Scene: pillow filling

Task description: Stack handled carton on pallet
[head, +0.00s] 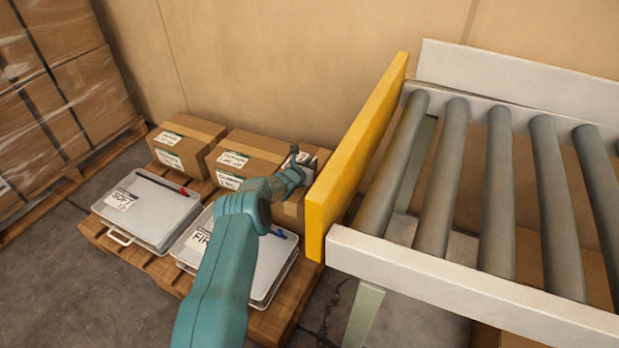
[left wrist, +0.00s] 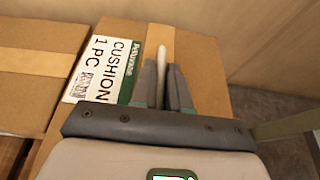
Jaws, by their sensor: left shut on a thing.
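The handled carton (head: 290,209) is brown and stands at the right end of the back row on the wooden pallet (head: 147,264). My left gripper (head: 295,170) and arm hide much of it in the head view. In the left wrist view the carton (left wrist: 210,88) shows a white and green label reading "CUSHION 1 PC" and a strip of tape. A pale upright handle (left wrist: 162,62) stands between the fingers. My left gripper (left wrist: 163,85) is shut on this handle, over the carton. My right gripper is in neither view.
More brown cartons (head: 187,140) stand at the back of the pallet. Two pale flat cases, SOFT (head: 150,208) and FIRM (head: 220,262), lie in front. A roller conveyor (head: 450,180) with a yellow end plate (head: 360,150) stands close on the right. Wrapped cartons (head: 55,110) stand at left.

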